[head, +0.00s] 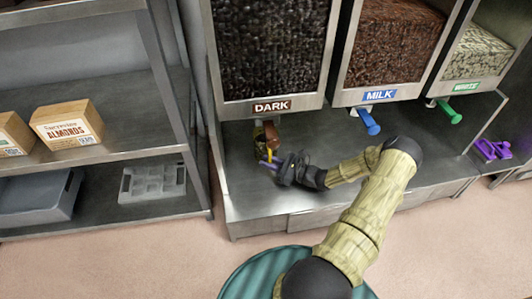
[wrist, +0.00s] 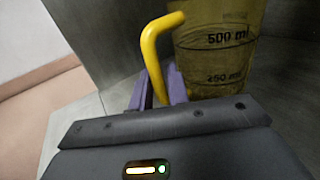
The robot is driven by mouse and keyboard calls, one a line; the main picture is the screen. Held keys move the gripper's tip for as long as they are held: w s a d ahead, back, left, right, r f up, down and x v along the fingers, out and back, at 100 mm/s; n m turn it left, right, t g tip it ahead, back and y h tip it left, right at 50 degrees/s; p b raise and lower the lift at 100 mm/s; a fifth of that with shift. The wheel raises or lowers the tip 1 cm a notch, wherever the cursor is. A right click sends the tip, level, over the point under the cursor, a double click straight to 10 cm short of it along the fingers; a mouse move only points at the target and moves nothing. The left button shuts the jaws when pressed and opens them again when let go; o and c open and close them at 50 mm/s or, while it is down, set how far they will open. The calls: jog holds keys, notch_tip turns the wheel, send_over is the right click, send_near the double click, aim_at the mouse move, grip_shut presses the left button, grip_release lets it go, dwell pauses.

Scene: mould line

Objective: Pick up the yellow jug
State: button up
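The yellow jug (wrist: 215,50) is see-through and yellowish, with "500 ml" and "250 ml" marks and a solid yellow handle. In the head view the jug (head: 260,142) stands upright on the steel counter below the DARK dispenser, small and partly hidden. My gripper (wrist: 158,88) has its purple fingers on both sides of the handle's lower part, close against it, so it looks shut on the handle. The fingertips' far ends are hidden. In the head view my gripper (head: 272,164) reaches the jug from the right.
The DARK dispenser (head: 268,50) hangs close above the jug. A blue lever (head: 368,121) and a green lever (head: 449,112) stick out further right. The rack (head: 100,160) at left holds almond boxes (head: 68,124) and grey trays. Purple things (head: 491,149) lie far right.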

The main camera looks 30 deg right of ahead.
jog(key=shift+x, duration=0.8)
grip_shut()
jog(key=shift+r, duration=0.1)
